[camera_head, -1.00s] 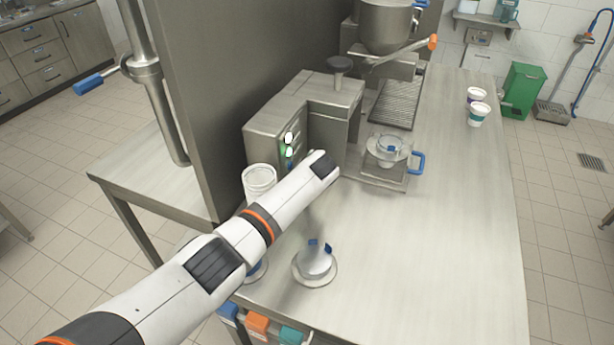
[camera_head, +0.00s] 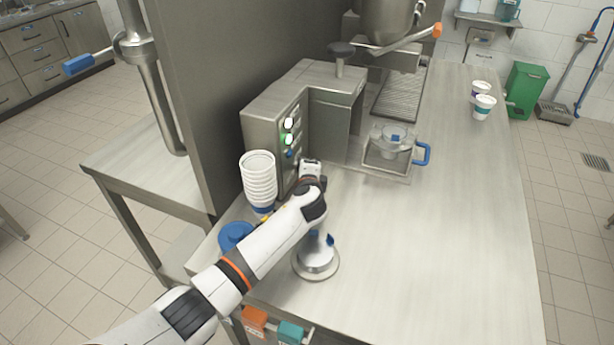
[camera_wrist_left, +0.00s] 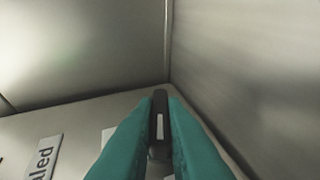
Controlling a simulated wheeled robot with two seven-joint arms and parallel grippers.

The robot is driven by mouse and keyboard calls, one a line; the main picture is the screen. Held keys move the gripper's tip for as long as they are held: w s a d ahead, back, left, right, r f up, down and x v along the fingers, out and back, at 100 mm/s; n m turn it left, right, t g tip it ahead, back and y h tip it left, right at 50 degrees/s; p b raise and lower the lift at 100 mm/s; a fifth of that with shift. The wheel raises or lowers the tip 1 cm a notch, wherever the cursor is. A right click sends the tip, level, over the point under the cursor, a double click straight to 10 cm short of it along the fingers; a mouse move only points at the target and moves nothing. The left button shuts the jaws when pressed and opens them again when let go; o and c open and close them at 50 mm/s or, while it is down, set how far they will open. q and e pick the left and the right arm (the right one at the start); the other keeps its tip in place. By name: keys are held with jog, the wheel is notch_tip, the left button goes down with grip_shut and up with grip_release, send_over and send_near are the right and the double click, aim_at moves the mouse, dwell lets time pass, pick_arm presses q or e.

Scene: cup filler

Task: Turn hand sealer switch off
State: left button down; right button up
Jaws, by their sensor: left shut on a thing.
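The hand sealer (camera_head: 315,92) is the steel box machine standing on the table. Its side panel has a white light (camera_head: 289,123), a lit green light (camera_head: 287,139) and a small blue part below. My left arm reaches in front of the panel's lower part, and its fingertips are hidden in the head view. In the left wrist view, the teal fingers of my left gripper (camera_wrist_left: 160,122) are closed around a black switch knob (camera_wrist_left: 160,103) with a white mark. The mark points roughly up and down in that view. My right gripper is not in view.
A stack of white cups (camera_head: 258,178) and a blue round item (camera_head: 235,236) stand close beside my left arm. A round steel piece (camera_head: 316,262) lies in front. A blue-handled steel tray (camera_head: 390,152) is right of the sealer.

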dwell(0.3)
pick_arm(q)
jog(key=c, duration=1.5)
grip_release()
jog(key=shift+v, duration=3.75)
jog(key=shift+f, duration=0.1)
